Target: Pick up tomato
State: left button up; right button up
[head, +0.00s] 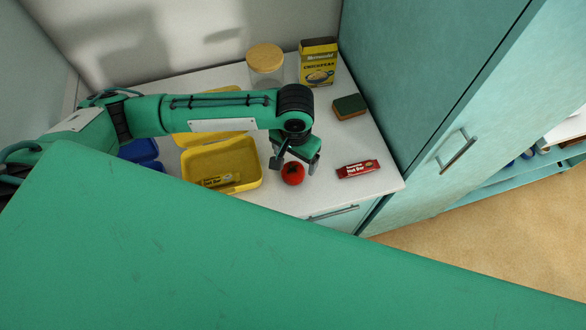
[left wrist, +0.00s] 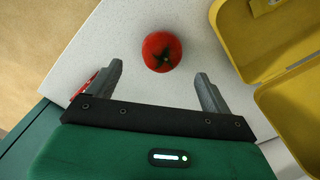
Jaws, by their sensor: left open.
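A red tomato (head: 293,173) with a dark green stem sits on the white counter, just right of the yellow lunchbox. My left gripper (head: 297,165) is right above or beside it, pointing down. In the left wrist view the tomato (left wrist: 161,51) lies ahead of the fingertips, roughly between their lines. The left gripper (left wrist: 160,80) is open and empty, its two grey fingers apart on either side. Whether a finger touches the tomato cannot be told. My right gripper is not in view.
The open yellow lunchbox (head: 254,178) holds a yellow bar (head: 221,180). A red bar (head: 358,169) lies right of the tomato. A sponge (head: 350,106), a chickpeas box (head: 318,62) and a lidded jar (head: 266,63) stand farther back. A blue container (head: 139,150) is left.

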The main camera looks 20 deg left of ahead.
aim_at(293, 169)
pick_arm(q)
jog(key=shift+f, duration=0.7)
jog(key=shift+f+p, duration=0.2)
jog(key=shift+p, duration=0.15)
jog(key=f+p, duration=0.1)
jog(key=f, duration=0.1)
jog(key=f+p, duration=0.1)
jog(key=f, duration=0.1)
jog(key=shift+s+a+f, duration=0.1)
jog(key=shift+a, duration=0.1)
jog(key=shift+f, duration=0.3)
jog(key=shift+c, duration=0.5)
jog(key=c, duration=1)
